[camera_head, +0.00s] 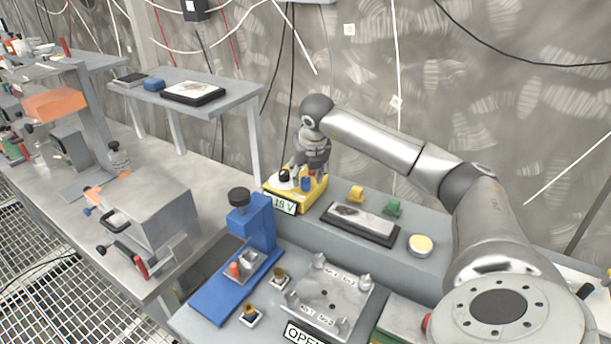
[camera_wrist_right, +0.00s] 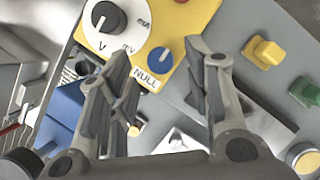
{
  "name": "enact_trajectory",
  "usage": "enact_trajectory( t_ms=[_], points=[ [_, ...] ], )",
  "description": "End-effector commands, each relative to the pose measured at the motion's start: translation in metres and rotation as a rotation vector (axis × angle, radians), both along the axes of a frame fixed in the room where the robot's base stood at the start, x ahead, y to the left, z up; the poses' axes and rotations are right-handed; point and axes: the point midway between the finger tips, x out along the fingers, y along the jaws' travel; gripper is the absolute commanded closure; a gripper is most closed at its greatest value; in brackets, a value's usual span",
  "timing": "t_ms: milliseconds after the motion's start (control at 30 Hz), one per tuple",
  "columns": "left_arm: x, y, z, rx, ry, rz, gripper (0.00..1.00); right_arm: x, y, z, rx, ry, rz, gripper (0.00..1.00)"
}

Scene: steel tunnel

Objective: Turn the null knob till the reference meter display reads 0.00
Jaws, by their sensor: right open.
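The yellow meter box (camera_head: 316,194) stands on the grey bench, with a white label reading about "18 V" on its front. The blue null knob (camera_head: 306,184) is on its top; in the right wrist view the blue knob (camera_wrist_right: 159,57) sits beside the label "NULL" (camera_wrist_right: 147,77). A black selector knob (camera_wrist_right: 104,17) on a white dial is to its left. My right gripper (camera_head: 309,166) is over the box, open, with one finger on each side of the null knob in the wrist view; contact cannot be told. My left gripper is not in view.
A black-framed panel (camera_head: 350,229), yellow block (camera_head: 356,193), green block (camera_head: 393,207) and round yellow-topped piece (camera_head: 420,244) are right of the box. A blue stand (camera_head: 258,229) and metal fixture plate (camera_head: 330,299) are in front. The wall is behind.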

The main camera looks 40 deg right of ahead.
Motion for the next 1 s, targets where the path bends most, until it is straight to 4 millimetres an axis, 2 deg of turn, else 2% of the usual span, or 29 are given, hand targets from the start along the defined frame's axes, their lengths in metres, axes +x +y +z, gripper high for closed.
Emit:
enact_trajectory(
  t_ms=[100, 233, 400, 567, 933, 1000],
  points=[
    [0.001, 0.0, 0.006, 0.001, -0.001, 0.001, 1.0, 0.005, -0.003, -0.016, 0.0, 0.004, -0.001, 0.54],
    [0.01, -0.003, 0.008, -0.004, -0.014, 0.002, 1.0, 0.01, -0.005, -0.026, 0.0, 0.001, 0.001, 0.54],
    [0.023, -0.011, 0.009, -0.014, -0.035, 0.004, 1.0, 0.011, -0.006, -0.031, 0.0, 0.0, 0.001, 0.54],
    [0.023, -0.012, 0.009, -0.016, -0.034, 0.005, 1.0, 0.011, -0.006, -0.031, 0.0, 0.0, 0.001, 0.54],
    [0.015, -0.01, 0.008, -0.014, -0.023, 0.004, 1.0, 0.011, -0.006, -0.031, -0.001, -0.001, 0.001, 0.99],
    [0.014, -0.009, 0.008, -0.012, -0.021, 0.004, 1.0, 0.011, -0.006, -0.031, -0.001, 0.0, 0.0, 1.0]
  ],
)
